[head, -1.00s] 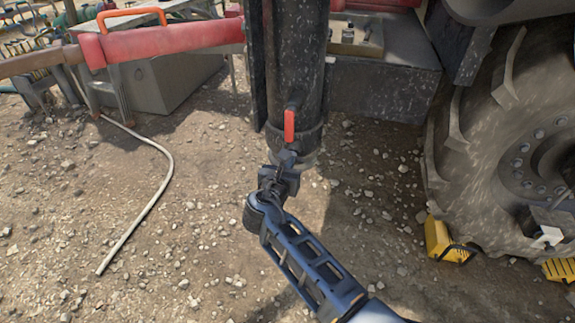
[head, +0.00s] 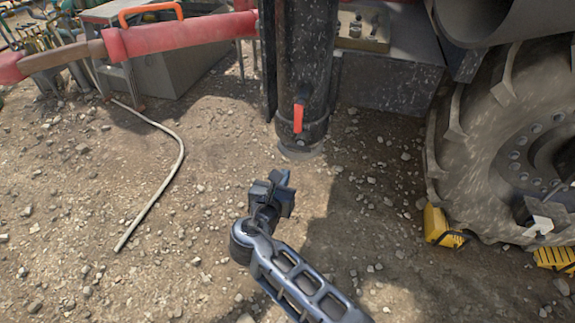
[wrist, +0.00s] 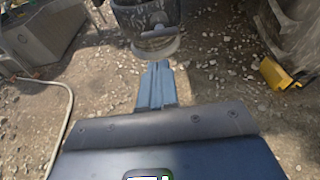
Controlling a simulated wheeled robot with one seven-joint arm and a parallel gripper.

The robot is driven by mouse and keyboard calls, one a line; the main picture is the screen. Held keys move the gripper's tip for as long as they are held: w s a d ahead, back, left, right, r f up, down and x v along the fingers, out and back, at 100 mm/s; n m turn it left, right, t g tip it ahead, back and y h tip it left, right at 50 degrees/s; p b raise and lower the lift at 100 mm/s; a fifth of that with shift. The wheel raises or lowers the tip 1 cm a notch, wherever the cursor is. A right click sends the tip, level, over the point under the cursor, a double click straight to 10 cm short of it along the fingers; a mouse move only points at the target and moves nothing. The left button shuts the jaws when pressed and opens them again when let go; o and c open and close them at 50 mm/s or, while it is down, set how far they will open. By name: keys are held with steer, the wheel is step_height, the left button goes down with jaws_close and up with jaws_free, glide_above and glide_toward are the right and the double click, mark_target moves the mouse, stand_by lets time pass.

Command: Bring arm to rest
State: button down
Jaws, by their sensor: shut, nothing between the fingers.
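My gripper (head: 284,180) is low in the middle of the head view, over the gravel ground. Its fingers are closed together with nothing between them. In the wrist view the shut fingers (wrist: 155,85) point toward the foot of a dark vertical pipe (wrist: 148,18). In the head view the pipe (head: 303,65) stands beyond my gripper with a visible gap between them. A red valve handle (head: 298,118) hangs down on the front of the pipe.
A large tyre (head: 500,150) stands at the right with yellow wheel chocks (head: 438,228) at its foot. A red pipe (head: 160,38) with an orange handle crosses the upper left. A pale hose (head: 165,190) lies on the ground at left. The gravel around my gripper is clear.

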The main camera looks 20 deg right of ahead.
steer(key=shift+s+a+r, duration=0.15)
steer(key=shift+s+a, duration=0.15)
steer(key=shift+s, duration=0.1)
steer(key=s+f+m+y, duration=0.3)
steer(key=s+f, duration=0.2)
steer(key=s, duration=0.3)
steer(key=s+f+m+y, duration=0.3)
steer(key=s+f, duration=0.2)
steer(key=s, duration=0.3)
steer(key=s+d+r+m+y, duration=0.1)
steer(key=s+r+m+y, duration=0.25)
steer(key=s+m, duration=0.9)
steer(key=s+d+r+m+t, duration=0.2)
steer(key=s+r+m, duration=0.3)
steer(key=s+r, duration=0.45)
steer(key=s+d+r+m+t, duration=0.15)
steer(key=s+r+m, duration=0.45)
steer(key=r, duration=0.7)
step_height(320, 180, up, 14)
steer(key=n+p, duration=0.1)
steer(key=p, duration=1.4)
steer(key=shift+s+r+p, duration=0.25)
steer(key=shift+s+p, duration=0.15)
steer(key=shift+s, duration=0.05)
